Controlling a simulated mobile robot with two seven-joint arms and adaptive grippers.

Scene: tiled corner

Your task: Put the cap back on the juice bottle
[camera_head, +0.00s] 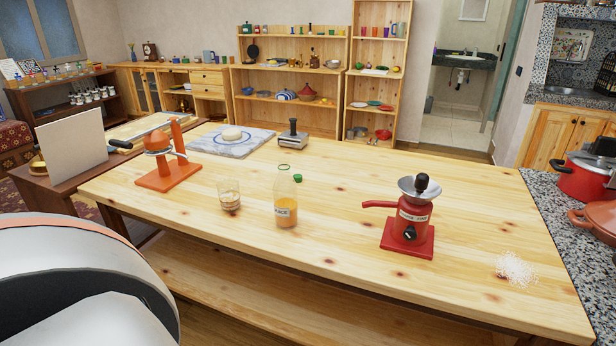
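The juice bottle (286,207) stands upright near the middle of the wooden table. It is clear, with a white label and orange juice in its lower part. A green band shows at its mouth; I cannot tell whether this is a cap or part of the neck. A small green piece (298,178), which looks like a cap, lies on the table just behind and right of the bottle. Neither gripper is in view; only a large white and grey part of mine fills the lower left.
A glass (229,196) stands left of the bottle, and an orange juicer (166,165) is farther left. A red grinder (408,223) stands to the right, with white grains (516,268) beyond it. The wooden table (340,245) is clear in front of the bottle.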

